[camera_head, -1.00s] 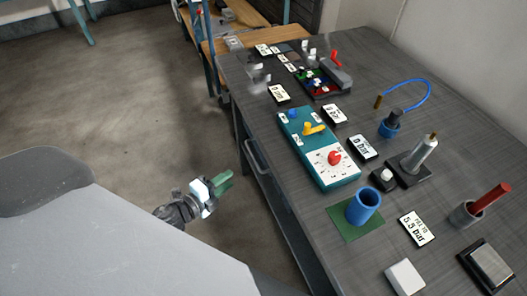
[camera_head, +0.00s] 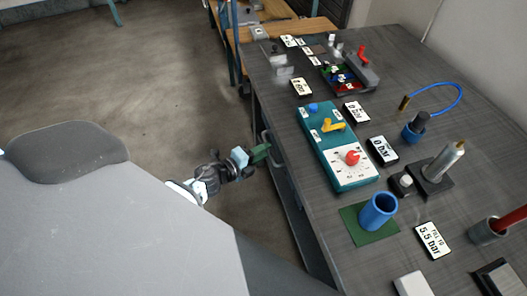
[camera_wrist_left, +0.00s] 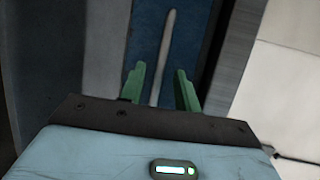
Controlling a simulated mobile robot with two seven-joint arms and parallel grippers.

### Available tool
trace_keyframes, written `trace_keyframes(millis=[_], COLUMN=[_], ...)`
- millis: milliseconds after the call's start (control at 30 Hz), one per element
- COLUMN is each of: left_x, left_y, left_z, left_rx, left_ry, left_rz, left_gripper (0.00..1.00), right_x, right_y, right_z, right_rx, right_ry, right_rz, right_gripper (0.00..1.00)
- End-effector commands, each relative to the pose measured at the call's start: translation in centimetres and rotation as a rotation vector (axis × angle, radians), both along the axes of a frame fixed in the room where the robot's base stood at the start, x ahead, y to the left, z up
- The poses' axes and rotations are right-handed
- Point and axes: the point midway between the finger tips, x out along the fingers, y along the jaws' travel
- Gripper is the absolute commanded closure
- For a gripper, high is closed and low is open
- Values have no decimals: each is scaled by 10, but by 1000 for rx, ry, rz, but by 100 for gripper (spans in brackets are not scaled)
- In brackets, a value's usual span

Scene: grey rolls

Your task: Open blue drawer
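The blue drawer (camera_head: 287,197) is in the front side of the workbench, seen steeply from above in the head view. Its pale bar handle (camera_head: 268,138) sticks out near the gripper. My left gripper (camera_head: 262,153), with green fingers, is at the handle. In the left wrist view, the drawer's dark blue front (camera_wrist_left: 190,30) fills the middle, and the handle (camera_wrist_left: 165,50) runs lengthwise. The two fingers (camera_wrist_left: 160,88) are apart, with the handle's lower end in line with the gap between them. Contact cannot be told. My right gripper is not in view.
The workbench top (camera_head: 340,240) carries a teal control box (camera_head: 335,150), a blue cup (camera_head: 378,210) on a green mat (camera_head: 352,222), label plates and other small fixtures. Open floor (camera_head: 150,100) lies left of the bench.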

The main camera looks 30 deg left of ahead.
Motion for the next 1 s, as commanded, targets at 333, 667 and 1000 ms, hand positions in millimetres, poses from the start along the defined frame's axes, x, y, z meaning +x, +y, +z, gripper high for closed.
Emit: trace_keyframes(millis=[333,667,1000], left_x=[8,7,6], left_y=[-3,-3,-2], left_z=[-2,-1,-2], left_rx=[-1,0,0], left_ry=[0,0,0], left_rz=[-1,-1,0], left_gripper=[68,100,100], right_x=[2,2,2], right_y=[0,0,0], right_z=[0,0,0], right_rx=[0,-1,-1], right_ry=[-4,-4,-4], right_rz=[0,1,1], right_gripper=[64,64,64])
